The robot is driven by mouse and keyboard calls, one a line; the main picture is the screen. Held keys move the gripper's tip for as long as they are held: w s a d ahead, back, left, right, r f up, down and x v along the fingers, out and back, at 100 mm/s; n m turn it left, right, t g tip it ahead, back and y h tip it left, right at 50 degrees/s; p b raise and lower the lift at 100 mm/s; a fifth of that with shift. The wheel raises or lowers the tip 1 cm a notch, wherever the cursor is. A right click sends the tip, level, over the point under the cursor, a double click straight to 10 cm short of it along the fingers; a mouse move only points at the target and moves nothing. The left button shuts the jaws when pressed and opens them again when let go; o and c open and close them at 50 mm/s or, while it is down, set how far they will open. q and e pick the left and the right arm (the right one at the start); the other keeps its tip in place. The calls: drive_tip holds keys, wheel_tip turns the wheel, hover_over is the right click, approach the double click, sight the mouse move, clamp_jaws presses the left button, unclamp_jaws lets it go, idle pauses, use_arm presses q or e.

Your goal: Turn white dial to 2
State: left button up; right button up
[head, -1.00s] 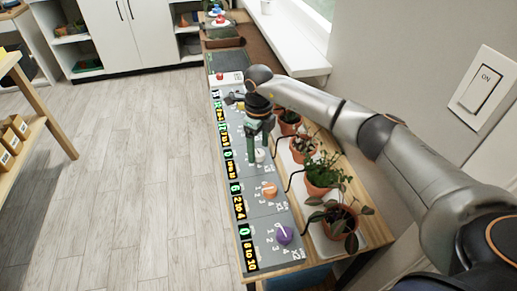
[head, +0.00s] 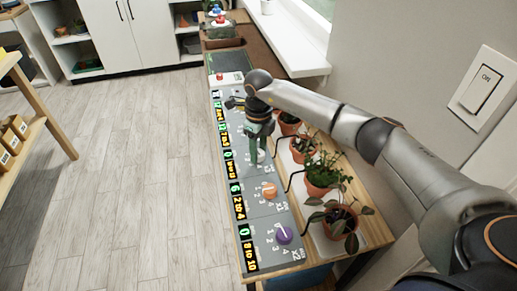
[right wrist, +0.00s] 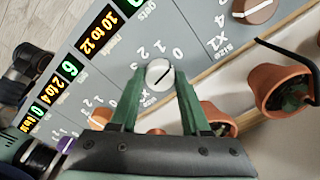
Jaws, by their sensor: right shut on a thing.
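The white dial (right wrist: 159,72) sits on the grey panel (right wrist: 205,50), with the numbers 0 to 3 around its far side. The dark line on its face points to the upper right, toward the 0 side. My right gripper (right wrist: 160,80) has its green fingers down on either side of the dial, shut on it. In the head view my right gripper (head: 260,160) covers most of the dial. My left gripper is not in view.
An orange dial (head: 269,190) and a purple dial (head: 284,235) are on the near panel sections. Potted plants (head: 321,175) stand along the right, close under my right arm. Lit displays (head: 236,190) line the left edge. The floor at left is clear.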

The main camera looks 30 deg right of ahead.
clamp_jaws()
